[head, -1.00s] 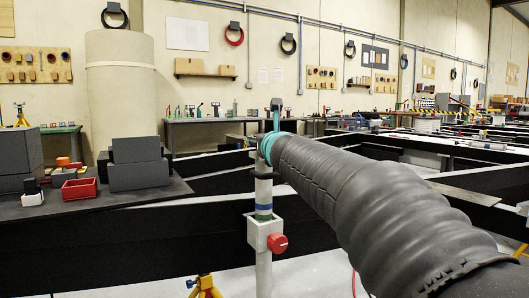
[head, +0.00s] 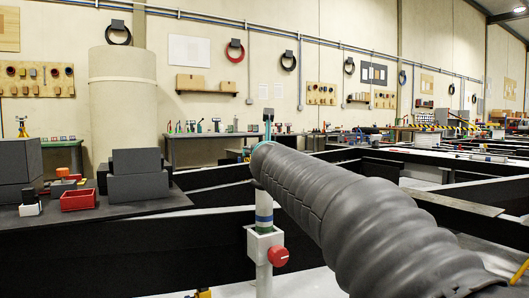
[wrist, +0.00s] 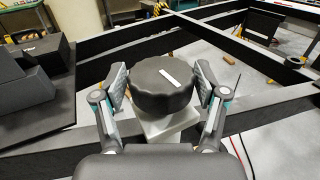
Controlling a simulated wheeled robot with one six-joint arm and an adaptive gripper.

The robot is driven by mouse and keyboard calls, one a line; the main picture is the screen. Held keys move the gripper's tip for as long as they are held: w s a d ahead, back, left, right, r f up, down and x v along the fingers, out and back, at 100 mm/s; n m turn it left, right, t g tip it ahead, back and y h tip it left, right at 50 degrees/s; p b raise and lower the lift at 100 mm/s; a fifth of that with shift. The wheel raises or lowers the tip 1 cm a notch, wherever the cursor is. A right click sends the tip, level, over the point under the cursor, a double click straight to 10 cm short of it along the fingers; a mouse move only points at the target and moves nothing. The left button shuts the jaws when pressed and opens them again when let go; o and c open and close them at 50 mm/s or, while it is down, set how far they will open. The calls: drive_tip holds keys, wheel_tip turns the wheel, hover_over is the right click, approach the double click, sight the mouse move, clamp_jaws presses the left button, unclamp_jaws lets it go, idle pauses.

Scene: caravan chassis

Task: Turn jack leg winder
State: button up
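The jack leg (head: 264,275) stands upright as a pale post with blue and green bands and a red knob (head: 278,256) on its side bracket. In the wrist view the winder (wrist: 162,86), a round dark knob with a white stripe on top, sits above a pale square block (wrist: 170,125). My gripper (wrist: 161,82) has one finger on each side of the winder, with the pads very close to it. Whether they press on it cannot be told. In the head view my dark sleeved arm covers the winder and most of the gripper.
Black chassis beams (head: 120,250) run around the jack leg. At left a dark bench (head: 120,208) holds grey blocks (head: 137,175) and a red tray (head: 78,199). Yellow stands show on the floor, and a thin red cable (wrist: 237,155) lies at right in the wrist view.

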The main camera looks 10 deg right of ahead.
idle(0.3)
drive_tip(key=s, duration=0.4)
drive_tip(key=s+a, duration=0.1)
drive_tip(key=s, duration=0.7)
drive_tip(key=shift+a, duration=0.35)
